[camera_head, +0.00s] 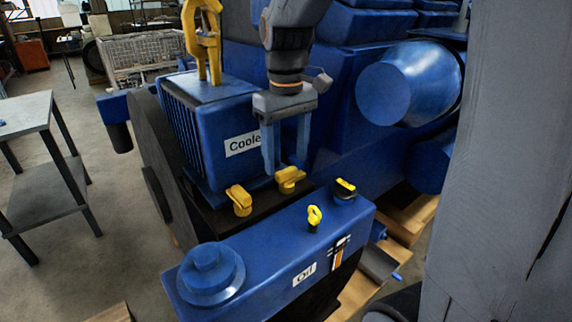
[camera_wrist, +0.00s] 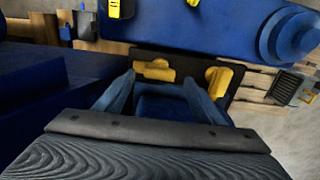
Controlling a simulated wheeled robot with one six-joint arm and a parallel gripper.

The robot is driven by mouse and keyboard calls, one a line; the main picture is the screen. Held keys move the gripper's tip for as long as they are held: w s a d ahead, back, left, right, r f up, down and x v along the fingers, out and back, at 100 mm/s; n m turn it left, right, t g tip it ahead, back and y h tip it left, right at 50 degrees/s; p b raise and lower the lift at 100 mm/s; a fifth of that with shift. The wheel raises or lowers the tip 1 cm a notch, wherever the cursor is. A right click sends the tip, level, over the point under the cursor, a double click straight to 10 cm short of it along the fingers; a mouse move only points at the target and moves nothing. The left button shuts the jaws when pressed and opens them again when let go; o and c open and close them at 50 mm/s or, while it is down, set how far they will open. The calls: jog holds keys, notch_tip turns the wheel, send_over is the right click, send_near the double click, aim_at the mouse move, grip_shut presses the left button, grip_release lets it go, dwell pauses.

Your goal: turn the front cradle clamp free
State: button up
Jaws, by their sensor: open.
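Two yellow clamps sit on a dark ledge at the foot of the blue cooler (camera_head: 215,115). The right clamp (camera_head: 289,180) shows in the wrist view (camera_wrist: 155,70) just beyond the fingertips. The left clamp (camera_head: 239,200) shows at the right in the wrist view (camera_wrist: 217,78). I cannot tell by label which one is the front cradle clamp. My gripper (camera_head: 286,165) points down beside the cooler, its blue fingers apart and empty. It is close above and behind the right clamp; contact cannot be made out. In the wrist view, my gripper (camera_wrist: 160,88) opens toward that clamp.
A blue oil housing (camera_head: 270,255) with a round cap (camera_head: 210,272) and small yellow-topped fittings (camera_head: 314,217) lies in front of the clamps. A yellow lifting bracket (camera_head: 203,40) rises from the cooler. A large blue cylinder (camera_head: 400,85) is at right. A grey table (camera_head: 35,115) stands left.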

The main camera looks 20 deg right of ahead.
aim_at(286, 170)
jog(key=shift+r, duration=2.4)
